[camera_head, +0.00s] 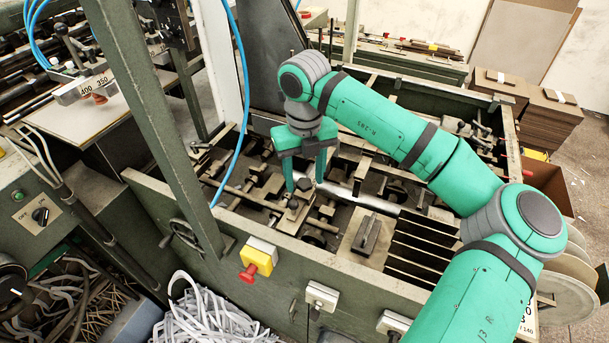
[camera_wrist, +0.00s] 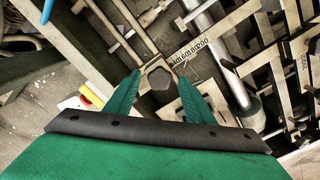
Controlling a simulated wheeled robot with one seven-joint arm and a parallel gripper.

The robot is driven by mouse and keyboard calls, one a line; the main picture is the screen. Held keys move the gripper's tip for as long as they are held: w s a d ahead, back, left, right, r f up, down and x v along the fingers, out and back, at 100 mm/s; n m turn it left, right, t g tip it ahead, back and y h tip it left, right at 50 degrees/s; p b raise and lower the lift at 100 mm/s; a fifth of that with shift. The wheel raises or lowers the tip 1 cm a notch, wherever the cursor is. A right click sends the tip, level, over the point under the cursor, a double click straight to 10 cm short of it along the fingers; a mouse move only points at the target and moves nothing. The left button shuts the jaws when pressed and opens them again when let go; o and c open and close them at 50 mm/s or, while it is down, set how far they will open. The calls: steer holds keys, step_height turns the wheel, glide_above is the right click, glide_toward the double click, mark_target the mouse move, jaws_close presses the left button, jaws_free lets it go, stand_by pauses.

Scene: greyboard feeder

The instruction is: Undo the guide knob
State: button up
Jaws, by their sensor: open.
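The guide knob (camera_wrist: 160,78) is a dark, many-sided knob in the wrist view, on a metal guide with a printed scale beside it. In the head view the dark knob (camera_head: 304,185) sits on top of a small metal block inside the feeder bed. My gripper (camera_head: 305,182) is green, points down, and is open over the knob. In the wrist view the fingertips of my gripper (camera_wrist: 160,80) lie on either side of the knob, with visible gaps. I cannot tell how far above the knob they are. Nothing is held.
Rods, clamps and blocks crowd the feeder bed (camera_head: 260,195) around the knob. A green upright post (camera_head: 155,110) and a blue hose (camera_head: 241,100) stand to the left. A yellow box with a red button (camera_head: 258,258) is on the front wall. Cardboard stacks (camera_head: 548,120) stand at the right.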

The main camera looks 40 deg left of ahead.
steer(key=c, duration=1.1)
steer(key=shift+n, duration=0.3)
steer(key=n, duration=0.5)
steer(key=shift+r, duration=0.1)
steer(key=n, duration=0.5)
steer(key=shift+n, duration=0.4)
steer(key=n, duration=1.3)
steer(key=shift+n, duration=0.3)
